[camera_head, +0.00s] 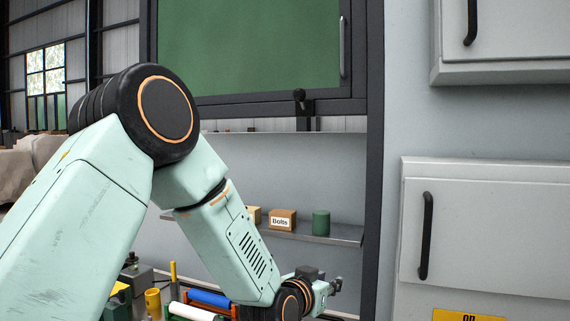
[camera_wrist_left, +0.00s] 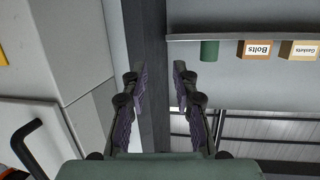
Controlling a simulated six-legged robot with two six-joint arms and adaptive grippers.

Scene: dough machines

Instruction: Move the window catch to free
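The window catch (camera_head: 300,97) is a small black lever with a round knob at the bottom edge of the dark window frame. Its knob points up. The window (camera_head: 250,48) is a green pane in that frame, lowered over the upper part of the opening. My left gripper (camera_head: 335,285) is well below the catch, at the end of my bent arm. In the left wrist view its two fingers (camera_wrist_left: 156,75) are apart with nothing between them. The catch cannot be made out in the left wrist view. My right gripper is in neither view.
A shelf (camera_head: 345,235) behind the opening holds a Bolts box (camera_head: 282,220) and a green can (camera_head: 321,223). Grey cabinets with black handles (camera_head: 425,235) stand at right. A dark post (camera_head: 374,150) borders the opening. Colored rolls (camera_head: 207,299) lie below my left arm.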

